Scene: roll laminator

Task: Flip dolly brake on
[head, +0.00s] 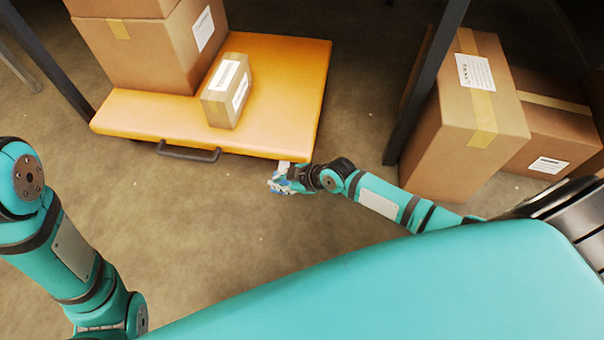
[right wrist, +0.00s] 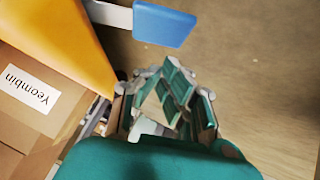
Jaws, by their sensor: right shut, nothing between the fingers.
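The orange dolly (head: 270,85) stands on the floor at the upper middle of the head view. Its brake pedal (right wrist: 163,24), a flat blue plate on a grey arm, sticks out from the dolly edge at the top of the right wrist view. In the head view the pedal is small and partly hidden. My right gripper (head: 287,180) is at the dolly's near right corner, close to the pedal. Its fingers (right wrist: 168,82) are shut and empty, just below the pedal in the right wrist view. I cannot tell whether they touch it. My left gripper is out of view.
A large box (head: 160,50) and a small box (head: 227,90) sit on the dolly, which has a dark handle (head: 188,153) on its near edge. More boxes (head: 465,120) stand at the right behind a dark post (head: 423,90). The floor (head: 200,225) before the dolly is clear.

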